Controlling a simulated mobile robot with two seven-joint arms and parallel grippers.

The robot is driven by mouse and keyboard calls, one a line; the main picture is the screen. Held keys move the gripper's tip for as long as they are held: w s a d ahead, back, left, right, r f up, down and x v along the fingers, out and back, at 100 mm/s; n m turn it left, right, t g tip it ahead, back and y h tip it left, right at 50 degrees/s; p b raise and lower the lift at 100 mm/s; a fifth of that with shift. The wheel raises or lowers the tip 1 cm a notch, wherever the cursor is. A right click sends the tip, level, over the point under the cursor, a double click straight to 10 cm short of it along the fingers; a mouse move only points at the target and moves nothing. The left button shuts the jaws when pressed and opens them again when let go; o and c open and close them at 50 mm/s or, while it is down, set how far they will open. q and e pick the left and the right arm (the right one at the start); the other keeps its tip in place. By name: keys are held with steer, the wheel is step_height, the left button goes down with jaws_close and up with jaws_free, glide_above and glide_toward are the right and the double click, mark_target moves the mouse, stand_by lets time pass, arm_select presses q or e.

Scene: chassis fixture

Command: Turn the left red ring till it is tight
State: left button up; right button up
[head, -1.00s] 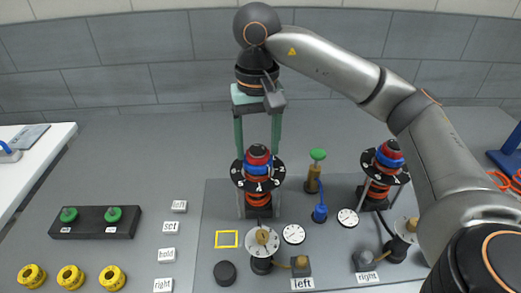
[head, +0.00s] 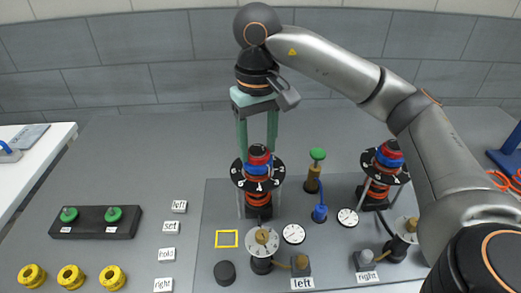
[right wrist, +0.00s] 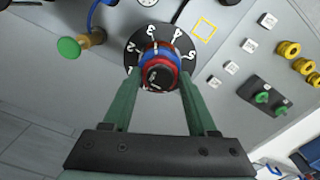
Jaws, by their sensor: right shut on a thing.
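The left red ring (head: 259,159) sits near the top of the left post, under a black cap and above a blue ring (head: 258,169) and a black numbered dial (head: 241,181). My right gripper (head: 257,150) points down over this post, with one green finger on each side. In the right wrist view the gripper (right wrist: 158,80) is shut on the red ring (right wrist: 150,88), though the exact finger contact is partly hidden. My left gripper is not in view.
A similar right post (head: 388,160) with its own rings stands under my right arm. A green-topped plunger (head: 317,155), white gauges (head: 293,234) and a label reading left (head: 302,283) are nearby. Yellow rings (head: 70,277) and a black block with green knobs (head: 92,222) lie at left.

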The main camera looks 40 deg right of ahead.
jaws_close()
steer(key=m, duration=0.8)
steer(key=shift+p, duration=0.35)
steer(key=m, duration=0.9)
steer(key=shift+p, duration=0.35)
steer(key=o, duration=0.9)
jaws_free()
steer(key=shift+r, duration=0.1)
